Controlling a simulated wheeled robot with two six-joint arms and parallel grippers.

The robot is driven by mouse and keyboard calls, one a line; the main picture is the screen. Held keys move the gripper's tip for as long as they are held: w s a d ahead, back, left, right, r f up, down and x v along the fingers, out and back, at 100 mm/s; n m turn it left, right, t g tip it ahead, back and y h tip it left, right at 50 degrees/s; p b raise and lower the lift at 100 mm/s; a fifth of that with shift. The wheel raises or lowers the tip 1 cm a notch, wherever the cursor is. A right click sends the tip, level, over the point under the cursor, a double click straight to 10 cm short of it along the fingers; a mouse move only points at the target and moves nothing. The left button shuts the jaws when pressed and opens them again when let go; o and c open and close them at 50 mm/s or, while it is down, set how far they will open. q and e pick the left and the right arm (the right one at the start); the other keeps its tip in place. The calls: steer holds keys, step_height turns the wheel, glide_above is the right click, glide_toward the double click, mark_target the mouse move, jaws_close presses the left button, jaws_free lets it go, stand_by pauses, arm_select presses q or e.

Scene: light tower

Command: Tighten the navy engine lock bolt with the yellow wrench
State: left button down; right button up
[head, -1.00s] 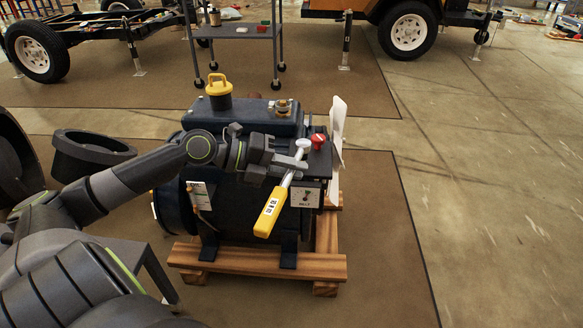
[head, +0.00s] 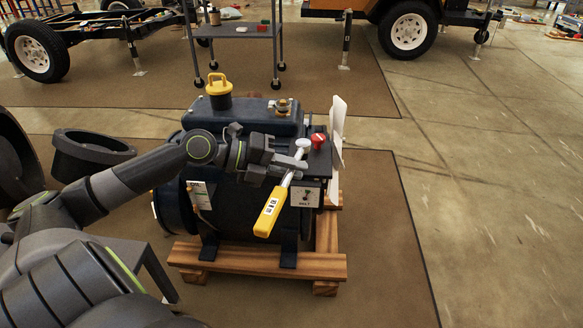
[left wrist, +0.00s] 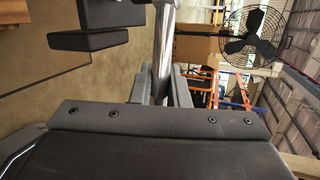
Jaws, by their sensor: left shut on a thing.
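The navy engine (head: 230,222) stands on a wooden pallet (head: 258,263). The yellow wrench (head: 270,212) has a yellow handle and a silver shaft and head. My left gripper (head: 287,168) is shut on the wrench's silver shaft, at the engine's upper right front. The wrench slants, with its head up by the red knob (head: 318,140) and its handle hanging down to the left. In the left wrist view the silver shaft (left wrist: 163,45) runs up between my gripper's fingers (left wrist: 161,88). The lock bolt cannot be made out; whether the head sits on it cannot be told. My right gripper is out of view.
A white fan (head: 338,130) is on the engine's right side, and a yellow-handled cap (head: 218,88) is on its top. A wheeled cart (head: 238,32) stands behind on another mat. The floor to the right is clear.

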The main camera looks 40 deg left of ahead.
arm_select(q)
steer(key=shift+f+b, duration=0.6)
steer(key=shift+f, duration=0.2)
steer(key=c, duration=2)
jaws_free()
jaws_close()
